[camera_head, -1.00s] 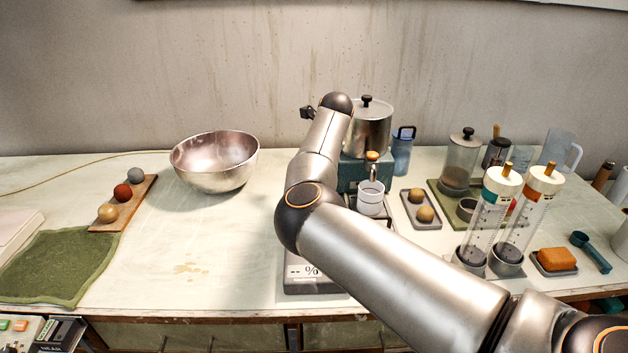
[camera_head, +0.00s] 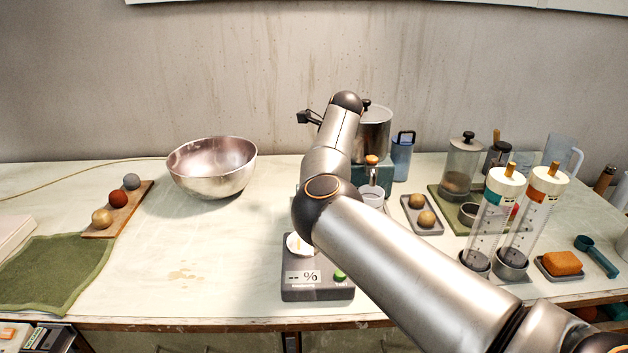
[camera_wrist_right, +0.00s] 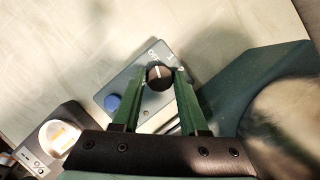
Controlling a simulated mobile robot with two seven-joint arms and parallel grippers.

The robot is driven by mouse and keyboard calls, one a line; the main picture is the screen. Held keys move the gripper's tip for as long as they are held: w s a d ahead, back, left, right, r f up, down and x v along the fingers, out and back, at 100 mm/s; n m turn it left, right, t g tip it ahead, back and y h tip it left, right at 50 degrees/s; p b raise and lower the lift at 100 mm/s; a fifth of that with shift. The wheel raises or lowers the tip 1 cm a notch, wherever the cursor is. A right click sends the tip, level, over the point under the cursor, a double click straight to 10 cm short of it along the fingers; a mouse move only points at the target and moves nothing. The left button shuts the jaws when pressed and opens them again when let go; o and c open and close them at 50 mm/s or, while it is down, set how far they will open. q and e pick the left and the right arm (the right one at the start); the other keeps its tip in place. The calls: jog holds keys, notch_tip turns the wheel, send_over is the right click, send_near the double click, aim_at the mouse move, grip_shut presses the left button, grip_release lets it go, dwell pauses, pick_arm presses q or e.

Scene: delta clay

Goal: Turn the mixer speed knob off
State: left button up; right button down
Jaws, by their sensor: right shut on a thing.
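In the right wrist view a dark round speed knob (camera_wrist_right: 159,73) with a pale pointer line sits on a small grey-blue control panel (camera_wrist_right: 152,104) with white markings. A blue button (camera_wrist_right: 112,102) is beside it. My right gripper (camera_wrist_right: 160,80) has its two green fingers around the knob, shut on it from both sides. In the head view my right arm hides the knob, panel and gripper. Part of a teal housing (camera_head: 374,174) under a steel lidded pot (camera_head: 374,128) shows behind the arm. My left gripper is not in view.
A grey device with a "-- %" display (camera_head: 304,277) stands near the front edge below my arm. A steel bowl (camera_head: 213,167) is at left, a white cup (camera_head: 372,196) close behind the arm. Tubes (camera_head: 490,220) and jars crowd the right. The left-centre table is mostly clear.

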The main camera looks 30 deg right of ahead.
jog(key=shift+c, duration=2.2)
grip_release()
jog(key=b+v, duration=0.1)
jog(key=v, duration=1.1)
jog(key=shift+r, duration=0.25)
